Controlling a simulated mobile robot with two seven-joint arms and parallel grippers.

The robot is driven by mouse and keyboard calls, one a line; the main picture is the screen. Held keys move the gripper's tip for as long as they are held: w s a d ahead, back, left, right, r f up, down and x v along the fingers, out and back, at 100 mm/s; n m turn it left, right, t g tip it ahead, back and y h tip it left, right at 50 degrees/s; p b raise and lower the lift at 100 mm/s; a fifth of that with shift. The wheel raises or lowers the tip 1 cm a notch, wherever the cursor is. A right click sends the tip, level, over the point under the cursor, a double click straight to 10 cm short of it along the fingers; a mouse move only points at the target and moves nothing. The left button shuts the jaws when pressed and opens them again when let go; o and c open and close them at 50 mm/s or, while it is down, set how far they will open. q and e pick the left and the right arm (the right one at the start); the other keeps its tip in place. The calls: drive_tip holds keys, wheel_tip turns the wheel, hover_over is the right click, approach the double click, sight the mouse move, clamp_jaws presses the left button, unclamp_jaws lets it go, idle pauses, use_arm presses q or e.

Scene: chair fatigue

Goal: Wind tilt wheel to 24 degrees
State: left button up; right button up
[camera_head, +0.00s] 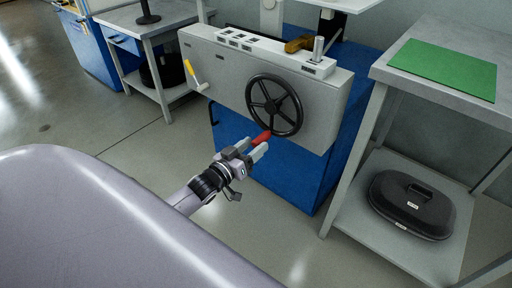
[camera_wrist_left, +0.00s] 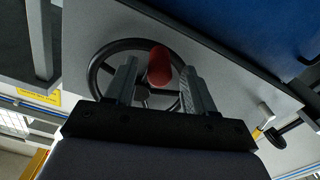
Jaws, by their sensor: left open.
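The tilt wheel (camera_head: 274,105) is a black spoked handwheel on the front of a grey machine housing (camera_head: 222,75). Its red handle (camera_head: 262,136) sticks out at the wheel's lower rim. My left gripper (camera_head: 257,150) is at that handle, with its fingers open. In the left wrist view the red handle (camera_wrist_left: 159,66) lies between the two fingers of the gripper (camera_wrist_left: 160,85), with a gap showing on each side. The wheel (camera_wrist_left: 108,55) is behind the fingers there. My right gripper is not in view.
A yellow-handled crank (camera_head: 194,76) is on the housing's left side. A grey table (camera_head: 425,87) with a green mat (camera_head: 444,69) stands at the right, a black case (camera_head: 411,205) on its lower shelf. A blue cabinet (camera_head: 285,173) is under the housing.

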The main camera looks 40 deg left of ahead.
use_arm(q)
drive_tip(key=shift+w+d, duration=0.1)
drive_tip(key=shift+w, duration=0.75)
clamp_jaws()
